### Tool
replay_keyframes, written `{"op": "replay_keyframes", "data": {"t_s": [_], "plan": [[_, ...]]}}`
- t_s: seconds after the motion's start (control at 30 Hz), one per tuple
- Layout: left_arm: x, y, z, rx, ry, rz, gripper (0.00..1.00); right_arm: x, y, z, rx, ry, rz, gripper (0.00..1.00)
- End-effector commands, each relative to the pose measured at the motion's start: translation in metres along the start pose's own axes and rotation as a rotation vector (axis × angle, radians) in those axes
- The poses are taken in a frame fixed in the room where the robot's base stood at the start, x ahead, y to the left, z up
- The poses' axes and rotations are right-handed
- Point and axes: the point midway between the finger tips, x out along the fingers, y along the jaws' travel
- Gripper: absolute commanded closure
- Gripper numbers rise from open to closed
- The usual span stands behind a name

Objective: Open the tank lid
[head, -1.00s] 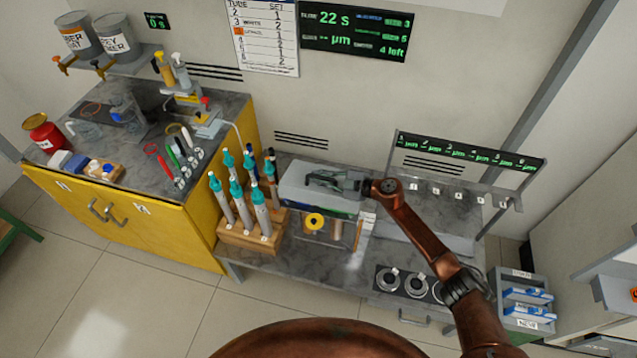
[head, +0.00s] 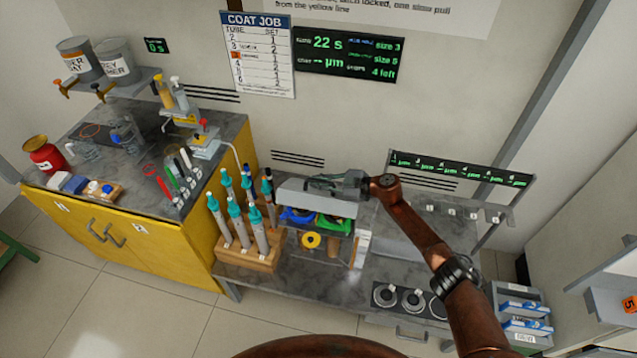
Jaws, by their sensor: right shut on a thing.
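The tank (head: 312,241) stands on the lower grey bench, right of the rack of teal-topped tubes. Its grey lid (head: 305,200) is raised and tilted, with its front edge up. Blue and green parts (head: 333,224) show in the gap under the lid. My left gripper is not in view.
A wooden rack (head: 250,259) of several tubes stands close left of the tank. A grey stand (head: 455,205) with hooks and green readouts is to the right. Round fixtures (head: 412,299) sit at the bench front. A yellow cabinet (head: 150,240) stands at left.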

Motion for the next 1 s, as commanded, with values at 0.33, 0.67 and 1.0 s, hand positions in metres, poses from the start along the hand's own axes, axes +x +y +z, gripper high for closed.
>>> {"op": "replay_keyframes", "data": {"t_s": [0.33,0.67,1.0], "plan": [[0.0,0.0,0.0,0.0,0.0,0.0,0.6,-0.001,0.001,0.001,0.0,-0.002,0.002,0.73],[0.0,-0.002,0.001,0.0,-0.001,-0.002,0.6,-0.002,0.001,0.001,0.0,-0.002,0.002,0.71],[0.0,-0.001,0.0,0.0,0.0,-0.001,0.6,-0.057,0.001,0.003,-0.002,-0.005,0.003,0.71]]}}
